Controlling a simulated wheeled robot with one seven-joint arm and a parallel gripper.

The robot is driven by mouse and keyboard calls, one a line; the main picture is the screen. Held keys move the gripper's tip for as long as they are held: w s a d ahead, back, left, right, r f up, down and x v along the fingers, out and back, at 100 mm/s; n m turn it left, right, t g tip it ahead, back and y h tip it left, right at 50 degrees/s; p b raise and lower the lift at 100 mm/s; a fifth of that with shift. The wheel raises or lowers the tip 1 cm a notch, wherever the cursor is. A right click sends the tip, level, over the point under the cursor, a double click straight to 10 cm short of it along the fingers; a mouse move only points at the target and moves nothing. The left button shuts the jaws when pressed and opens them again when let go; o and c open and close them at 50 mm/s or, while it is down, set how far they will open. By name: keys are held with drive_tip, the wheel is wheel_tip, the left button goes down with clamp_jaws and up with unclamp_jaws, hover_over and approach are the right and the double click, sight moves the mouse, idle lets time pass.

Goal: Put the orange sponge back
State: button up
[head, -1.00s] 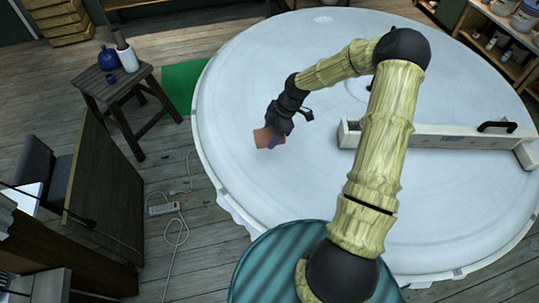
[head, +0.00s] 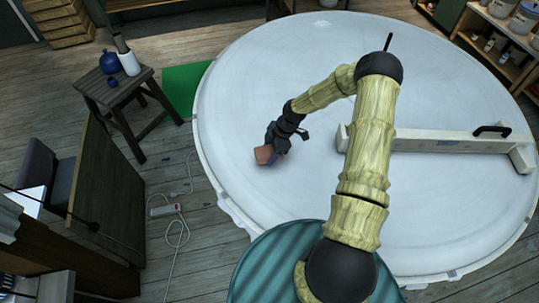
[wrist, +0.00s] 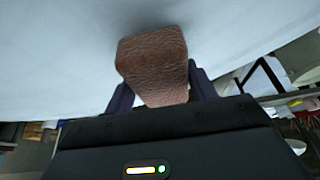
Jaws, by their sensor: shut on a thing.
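The orange sponge (head: 264,154) is a small orange-brown block near the left side of the large round white table (head: 240,100). My gripper (head: 274,150) is shut on it. In the wrist view the sponge (wrist: 153,62) sits between the two dark purple fingers of my gripper (wrist: 160,88) and sticks out past them. Its far end is close to the white surface. I cannot tell whether it touches it.
A white bar-shaped frame with a black handle (head: 455,142) lies across the right half of the table. A wooden stool (head: 115,92) with blue and white vases stands at the left. A white power strip (head: 164,210) lies on the floor. The table around the sponge is clear.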

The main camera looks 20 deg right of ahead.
sight(270, 156)
wheel_tip(270, 156, down, 2)
drive_tip(key=shift+s+f+p, duration=0.1)
drive_tip(key=shift+p, duration=0.4)
drive_tip(key=shift+f, duration=0.35)
drive_tip(key=shift+f, duration=0.25)
drive_tip(key=o, duration=1)
drive_tip(key=shift+r, duration=0.1)
drive_tip(key=shift+c, duration=0.2)
drive_tip(key=b+v, duration=0.4)
drive_tip(key=v, duration=0.8)
drive_tip(key=shift+r, duration=0.2)
